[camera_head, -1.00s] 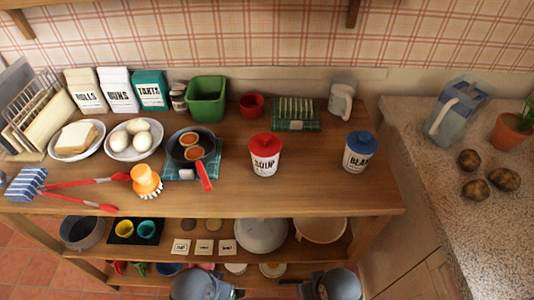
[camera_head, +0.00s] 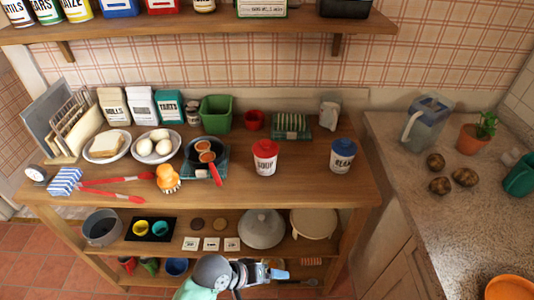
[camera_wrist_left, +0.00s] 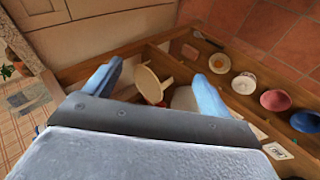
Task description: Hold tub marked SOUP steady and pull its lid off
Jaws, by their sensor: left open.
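The SOUP tub (camera_head: 265,166) is white with dark lettering and stands upright on the wooden worktop, right of the pan. Its red lid (camera_head: 265,147) with a knob sits on top. My left gripper (camera_head: 283,273) is low in front of the shelves, below the worktop and well apart from the tub. In the left wrist view its two blue fingers (camera_wrist_left: 157,90) are spread with nothing held between them. The tub cannot be made out for sure in that view. My right gripper is not in view.
A similar tub with a blue lid (camera_head: 343,155) stands to the right. A black pan (camera_head: 208,150) with a red handle, an orange-topped brush (camera_head: 167,179) and red tongs (camera_head: 112,181) lie left. The worktop front (camera_head: 290,195) is clear around the SOUP tub.

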